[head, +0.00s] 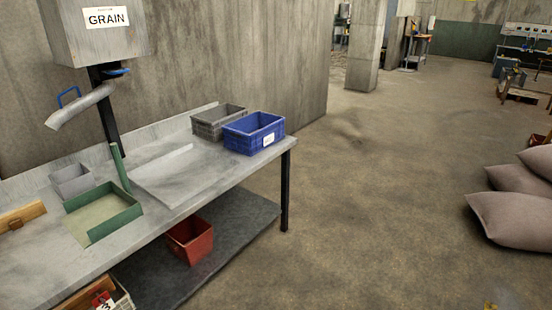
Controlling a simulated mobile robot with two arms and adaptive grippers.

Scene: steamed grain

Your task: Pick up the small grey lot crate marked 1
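A grey crate (219,122) stands at the far end of the metal table, against the low back edge and behind a blue crate. A smaller grey open box (72,182) stands farther left on the table, by the back edge. I can read no number 1 on either grey container, so I cannot tell which is the one marked 1. Neither of my grippers is in view.
The blue crate (254,132) bears a white label. A green tray (104,213) sits on the metal table (236,169), below a spouted GRAIN hopper (100,30). A red bin (190,240) is on the lower shelf. Sacks (515,218) lie right; the floor between is clear.

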